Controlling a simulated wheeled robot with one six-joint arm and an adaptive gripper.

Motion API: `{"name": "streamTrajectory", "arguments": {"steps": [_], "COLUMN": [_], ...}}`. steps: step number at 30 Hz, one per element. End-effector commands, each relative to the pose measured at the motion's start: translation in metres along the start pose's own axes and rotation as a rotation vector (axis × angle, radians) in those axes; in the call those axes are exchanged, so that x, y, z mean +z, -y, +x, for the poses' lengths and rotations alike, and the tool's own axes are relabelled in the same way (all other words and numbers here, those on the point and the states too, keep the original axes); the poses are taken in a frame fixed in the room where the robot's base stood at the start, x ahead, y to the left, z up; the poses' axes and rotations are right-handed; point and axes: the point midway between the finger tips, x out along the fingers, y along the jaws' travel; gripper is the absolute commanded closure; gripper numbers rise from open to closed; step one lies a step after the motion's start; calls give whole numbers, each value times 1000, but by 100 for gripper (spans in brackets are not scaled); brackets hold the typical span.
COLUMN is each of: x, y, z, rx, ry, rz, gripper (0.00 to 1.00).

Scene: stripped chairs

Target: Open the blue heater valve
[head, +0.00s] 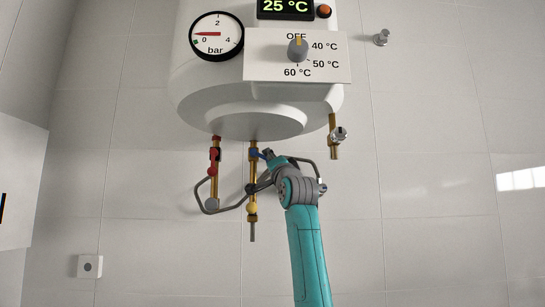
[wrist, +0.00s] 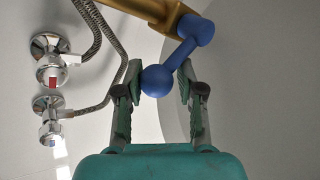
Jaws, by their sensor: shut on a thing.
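The blue heater valve (head: 254,152) sits on the middle brass pipe under the white water heater. In the wrist view its blue lever (wrist: 180,54) runs from a round hub on the brass pipe (wrist: 140,9) down to a ball-shaped end (wrist: 156,80). My gripper (wrist: 160,73) is shut on the lever's ball end, with one finger on each side. In the head view my gripper (head: 267,154) is just right of the middle pipe, and the arm partly hides the lever.
A bent grey hose (head: 232,208) passes close by. The heater (head: 210,95) hangs above, with its dial (head: 298,49) at OFF. Chrome wall taps (wrist: 49,72) show left.

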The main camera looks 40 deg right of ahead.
Motion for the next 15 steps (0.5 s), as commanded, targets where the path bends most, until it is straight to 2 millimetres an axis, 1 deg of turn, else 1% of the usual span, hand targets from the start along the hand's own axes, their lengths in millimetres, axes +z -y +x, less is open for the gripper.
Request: {"name": "streamTrajectory", "arguments": {"steps": [1,15], "x": [9,29], "y": [-5,-10], "z": [-1,-5], "rx": [8,22], "ry": [-13,-219], "rz": [33,344], "gripper": [100,100]}}
